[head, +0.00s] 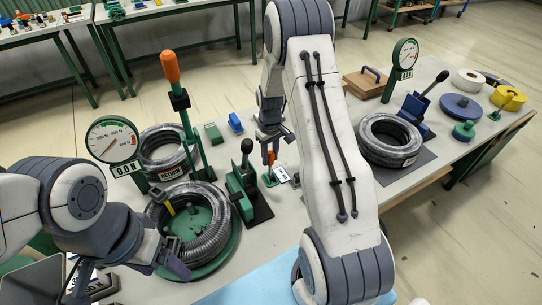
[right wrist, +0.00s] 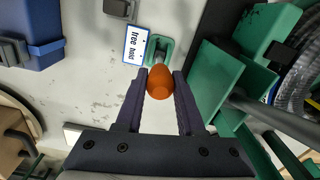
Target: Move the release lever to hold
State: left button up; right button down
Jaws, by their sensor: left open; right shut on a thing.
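The release lever's orange knob (right wrist: 160,82) sits between the fingers of my right gripper (right wrist: 161,75) in the right wrist view. The gripper is shut on it. The lever's green base (right wrist: 172,50) stands beside a white label (right wrist: 135,45) reading "free" and "hold". In the head view the orange knob (head: 271,158) shows just under my right gripper (head: 270,137), and the label (head: 281,174) lies to its right. I cannot tell exactly which word the lever points to. My left gripper (head: 172,268) is open at the front edge of the green turntable (head: 205,268).
A hose coil (head: 205,238) lies on the turntable. A tall orange-handled lever (head: 170,67) and a gauge (head: 110,140) stand behind it. A green clamp device (head: 240,188) stands beside the release lever. Another coil (head: 390,138) lies at right.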

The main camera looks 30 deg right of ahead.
jog(key=shift+w+d+r, duration=0.1)
jog(key=shift+w+d, duration=0.05)
jog(key=shift+w, duration=0.15)
jog(key=c, duration=0.5)
grip_release()
jog(key=shift+s, duration=0.1)
notch_tip(320, 180, up, 10)
jog(key=shift+r+b, duration=0.2)
jog(key=shift+b, duration=0.8)
